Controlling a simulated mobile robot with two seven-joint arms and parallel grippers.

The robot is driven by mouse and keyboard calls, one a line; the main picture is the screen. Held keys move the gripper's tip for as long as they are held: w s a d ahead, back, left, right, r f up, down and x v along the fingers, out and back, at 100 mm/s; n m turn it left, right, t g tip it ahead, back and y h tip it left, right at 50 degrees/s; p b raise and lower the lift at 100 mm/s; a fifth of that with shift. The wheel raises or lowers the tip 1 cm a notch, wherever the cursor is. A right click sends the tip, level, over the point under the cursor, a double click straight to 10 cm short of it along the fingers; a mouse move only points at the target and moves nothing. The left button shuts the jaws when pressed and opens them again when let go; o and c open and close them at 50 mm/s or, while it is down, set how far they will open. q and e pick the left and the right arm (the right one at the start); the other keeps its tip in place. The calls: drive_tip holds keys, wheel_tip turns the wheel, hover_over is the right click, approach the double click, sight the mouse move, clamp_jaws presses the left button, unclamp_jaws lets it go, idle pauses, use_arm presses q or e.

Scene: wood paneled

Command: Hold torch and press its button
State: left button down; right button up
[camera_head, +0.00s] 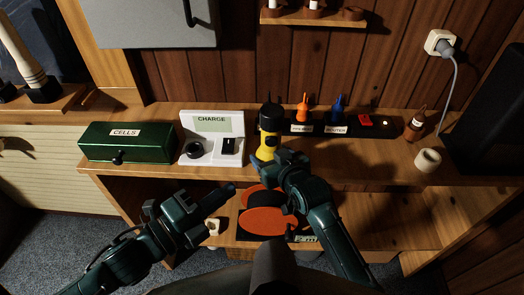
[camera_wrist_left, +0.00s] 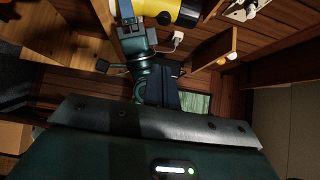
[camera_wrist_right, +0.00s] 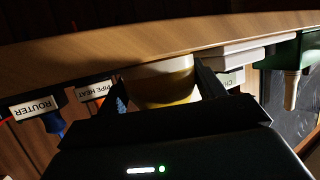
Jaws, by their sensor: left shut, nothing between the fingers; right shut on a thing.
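The torch (camera_head: 263,154) has a yellow body and a wide black end, which points up in the head view. My right gripper (camera_head: 268,166) is shut around its yellow body near the shelf's front edge. The yellow body also shows in the right wrist view (camera_wrist_right: 168,88), partly hidden by the gripper, and at the top of the left wrist view (camera_wrist_left: 160,9). A dark patch shows on the body; I cannot tell whether it is the button. My left gripper (camera_head: 230,189) is shut and empty, apart from the torch, lower and to its left.
A green CELLS box (camera_head: 125,148) and a white CHARGE stand (camera_head: 212,125) are left of the torch. Orange discs (camera_head: 262,221) lie on the lower shelf.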

use_arm(q)
drive_tip(key=shift+w, duration=0.1)
use_arm(e)
drive_tip(key=shift+s+f, duration=0.15)
drive_tip(key=shift+f, duration=0.2)
use_arm(q)
approach(276, 143)
drive_tip(key=shift+x, duration=2.9)
